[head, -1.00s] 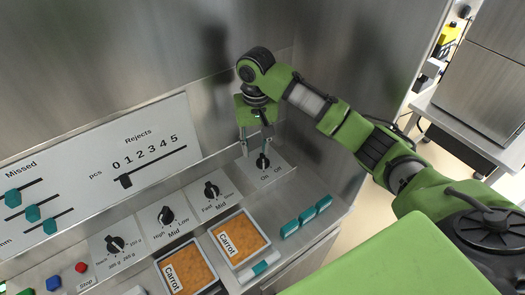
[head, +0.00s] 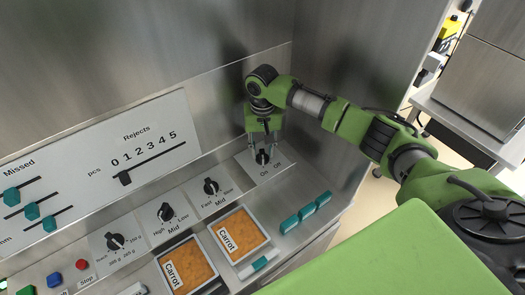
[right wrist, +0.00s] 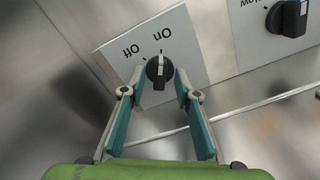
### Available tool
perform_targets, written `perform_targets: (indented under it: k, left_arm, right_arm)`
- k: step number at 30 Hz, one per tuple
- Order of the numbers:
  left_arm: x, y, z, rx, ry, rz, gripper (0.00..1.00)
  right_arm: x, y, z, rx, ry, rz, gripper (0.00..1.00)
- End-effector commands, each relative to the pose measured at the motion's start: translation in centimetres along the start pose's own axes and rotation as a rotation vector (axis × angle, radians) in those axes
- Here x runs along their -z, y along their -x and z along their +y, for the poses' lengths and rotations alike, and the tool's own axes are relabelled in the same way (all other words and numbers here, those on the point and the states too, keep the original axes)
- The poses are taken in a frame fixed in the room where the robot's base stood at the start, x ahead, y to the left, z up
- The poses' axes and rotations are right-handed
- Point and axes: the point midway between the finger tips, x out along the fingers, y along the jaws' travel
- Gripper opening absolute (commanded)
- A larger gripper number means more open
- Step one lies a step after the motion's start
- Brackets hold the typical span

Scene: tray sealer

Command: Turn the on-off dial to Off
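The on-off dial is a round black knob (right wrist: 159,71) with a white mark, on a light plate labelled On and Off. Its mark points toward On in the right wrist view. The dial also shows in the head view (head: 262,157), at the right end of the dial row. My right gripper (head: 265,148) is over the dial. In the right wrist view its teal fingers (right wrist: 159,76) are apart, one on each side of the knob. They are close to it, and I cannot tell whether they touch it. My left gripper is not in view.
Other dials (head: 211,187) stand in a row to the left, under a panel with sliders (head: 124,178). Carrot trays (head: 240,233) and teal blocks (head: 289,224) lie in front. A steel wall rises close behind the dial.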

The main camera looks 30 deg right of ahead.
Motion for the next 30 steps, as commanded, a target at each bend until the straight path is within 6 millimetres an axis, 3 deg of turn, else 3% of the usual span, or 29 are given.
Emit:
perform_targets:
  k: [6, 14, 17, 18, 30]
  left_arm:
    - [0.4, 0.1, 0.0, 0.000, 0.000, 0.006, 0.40]
    - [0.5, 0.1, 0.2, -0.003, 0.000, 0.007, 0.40]
    - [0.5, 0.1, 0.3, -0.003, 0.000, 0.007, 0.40]
    - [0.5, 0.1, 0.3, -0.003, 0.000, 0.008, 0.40]
    - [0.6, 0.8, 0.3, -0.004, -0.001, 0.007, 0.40]
  right_arm:
    - [0.0, -1.4, 0.1, -0.001, 0.000, 0.000, 0.29]
    - [0.0, -1.5, 0.0, -0.001, 0.000, 0.000, 0.29]
    - [0.0, -1.5, 0.0, -0.001, 0.000, 0.000, 0.03]
    - [0.0, -1.5, 0.0, -0.001, 0.000, 0.000, 0.00]
    - [0.0, -1.3, 0.1, -0.001, 0.037, 0.000, 0.00]
